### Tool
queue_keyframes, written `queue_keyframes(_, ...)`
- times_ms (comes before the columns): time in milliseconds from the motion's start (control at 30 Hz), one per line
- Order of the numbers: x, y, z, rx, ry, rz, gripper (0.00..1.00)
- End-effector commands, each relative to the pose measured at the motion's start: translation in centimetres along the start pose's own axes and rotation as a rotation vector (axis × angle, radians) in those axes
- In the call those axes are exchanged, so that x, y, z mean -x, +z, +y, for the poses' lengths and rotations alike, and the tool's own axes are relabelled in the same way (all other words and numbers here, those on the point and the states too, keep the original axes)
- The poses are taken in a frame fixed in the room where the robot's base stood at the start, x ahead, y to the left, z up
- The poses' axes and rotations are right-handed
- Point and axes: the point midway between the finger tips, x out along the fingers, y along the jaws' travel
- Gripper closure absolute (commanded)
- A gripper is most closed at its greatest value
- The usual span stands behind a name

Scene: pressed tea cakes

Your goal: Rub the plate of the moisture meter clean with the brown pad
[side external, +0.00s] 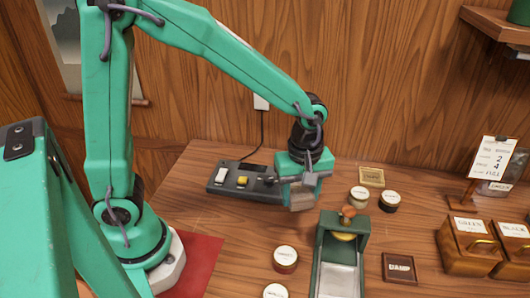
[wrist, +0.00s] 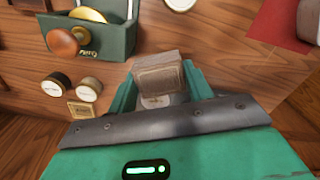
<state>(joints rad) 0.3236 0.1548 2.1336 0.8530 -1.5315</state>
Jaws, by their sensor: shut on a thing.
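My gripper is shut on a tan-brown block, which I take for the brown pad; in the wrist view the pad (wrist: 157,72) sits between the green fingers. I cannot tell whether the pad touches the meter.
A green tray device (side external: 324,255) with a wooden knob stands just to the right and in front. Small round tins (side external: 285,259) lie around it. A dark labelled tray (side external: 400,268) and wooden boxes (side external: 465,255) are on the right. A red mat (side external: 200,262) is at left.

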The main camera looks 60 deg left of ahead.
Motion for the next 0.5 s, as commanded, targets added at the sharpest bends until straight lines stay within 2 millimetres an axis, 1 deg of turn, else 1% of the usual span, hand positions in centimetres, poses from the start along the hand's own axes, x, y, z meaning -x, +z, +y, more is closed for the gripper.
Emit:
queue_keyframes(33, -0.1, -1.4, 0.6, 0.053, -0.002, 0.000, 0.68)
queue_keyframes(100, -0.1, -3.1, 1.2, 0.117, -0.002, 0.000, 0.68)
queue_keyframes(300, -0.1, -7.4, 2.5, 0.271, 0.000, 0.000, 0.68)
queue_keyframes(400, -0.1, -8.8, 2.7, 0.319, -0.001, 0.000, 0.68)
queue_keyframes(500, -0.1, -9.7, 2.9, 0.350, 0.000, 0.000, 0.68)
